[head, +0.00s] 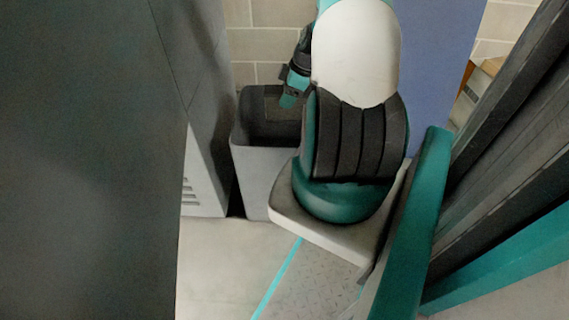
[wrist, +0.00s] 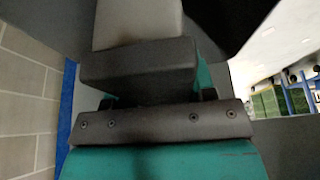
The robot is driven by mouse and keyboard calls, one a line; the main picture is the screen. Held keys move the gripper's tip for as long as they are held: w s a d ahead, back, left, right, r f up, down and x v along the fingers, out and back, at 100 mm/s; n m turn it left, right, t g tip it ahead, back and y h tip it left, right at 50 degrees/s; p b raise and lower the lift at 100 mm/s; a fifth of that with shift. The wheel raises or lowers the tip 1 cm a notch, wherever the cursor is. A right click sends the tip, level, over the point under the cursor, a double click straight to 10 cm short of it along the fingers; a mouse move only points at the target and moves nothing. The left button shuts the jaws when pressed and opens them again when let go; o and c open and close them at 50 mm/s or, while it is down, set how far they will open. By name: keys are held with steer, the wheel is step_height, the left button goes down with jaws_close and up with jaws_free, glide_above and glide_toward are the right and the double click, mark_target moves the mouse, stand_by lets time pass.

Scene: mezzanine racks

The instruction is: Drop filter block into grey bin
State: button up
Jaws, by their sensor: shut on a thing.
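The grey bin (head: 262,165) stands on the floor at the centre left in the head view, open at the top. My gripper (head: 291,96) is over the bin's opening, partly hidden behind my own arm. In the wrist view, my gripper is shut on the filter block (wrist: 138,72), a boxy piece with a dark face and a lighter grey face. Teal finger parts show beside it. In the head view I cannot clearly tell the block from the dark inside of the bin.
A large dark grey panel (head: 85,160) fills the left side of the head view. A pale block wall (head: 270,40) rises behind the bin. Dark and teal rack uprights (head: 500,130) stand at the right. Some pale floor (head: 225,265) is clear in front of the bin.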

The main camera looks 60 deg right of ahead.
steer(key=shift+f+b, duration=1)
steer(key=shift+f, duration=0.55)
steer(key=o, duration=1.1)
steer(key=shift+c, duration=0.2)
steer(key=p+v, duration=0.5)
steer(key=v, duration=1.2)
steer(key=shift+r, duration=0.25)
steer(key=shift+s, duration=0.1)
